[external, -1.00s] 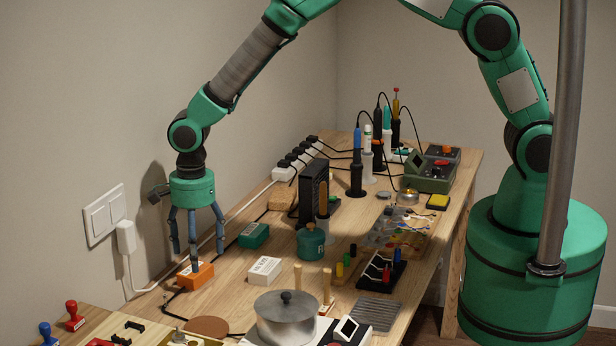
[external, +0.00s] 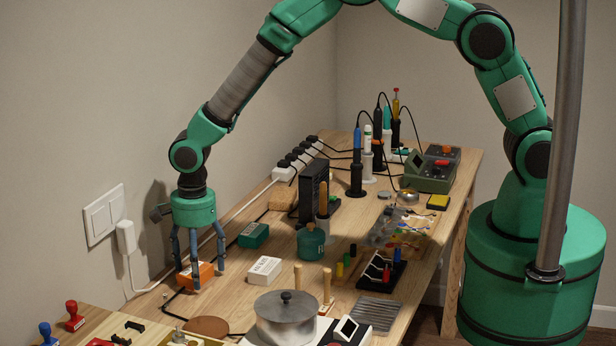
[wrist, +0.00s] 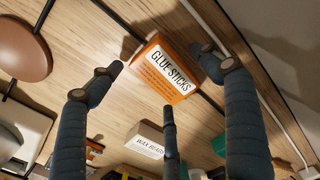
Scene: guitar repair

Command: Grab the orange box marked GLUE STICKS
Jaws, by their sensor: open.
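The orange box (external: 207,273) with a white label lies on the wooden workbench near the wall. In the wrist view the orange box (wrist: 153,83) shows its label, which reads GLUE STICKS. My gripper (external: 198,275) points down with its fingers around the box, and one finger hides part of it. In the wrist view my gripper (wrist: 165,80) has its several dark fingers spread apart, with the box between them. The gripper is open. I cannot tell whether any finger touches the box.
A white box (external: 265,270), labelled WAX BEADS in the wrist view, lies to the right. A green box (external: 253,235) lies farther back. A metal pot (external: 287,318) stands toward the front. A cable (external: 171,303) runs close to the orange box, and the wall is near on the left.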

